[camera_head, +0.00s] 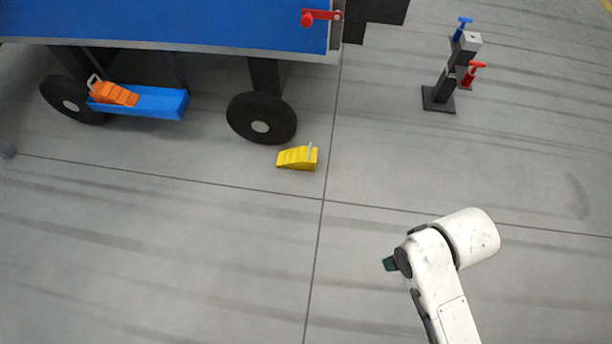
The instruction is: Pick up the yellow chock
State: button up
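The yellow chock (297,158) lies on the grey floor, just right of and a little below the right wheel of a blue cart. It is a stepped wedge, low at its left end, with a grey handle at its taller right end. A small gap of floor seems to show between it and the wheel. My white arm rises from the bottom right, well to the right of and below the chock in the picture. At its end a small dark green part (389,264) shows; my gripper's fingers cannot be made out.
The cart's blue top (160,22) overhangs the floor at upper left, with a red lever (320,16) at its corner. Its black wheel (261,118) stands near the chock. An orange chock (114,94) sits in a blue holder (150,103). A dark post (446,85) stands upper right. Mid-floor is clear.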

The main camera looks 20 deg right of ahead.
aim_at(304, 158)
jog(key=i+l+u, duration=0.2)
jog(key=i+u, duration=0.2)
jog(key=i+l+u, duration=0.3)
jog(key=u, duration=0.15)
jog(key=i+l+u, duration=0.4)
jog(key=k+l, duration=0.05)
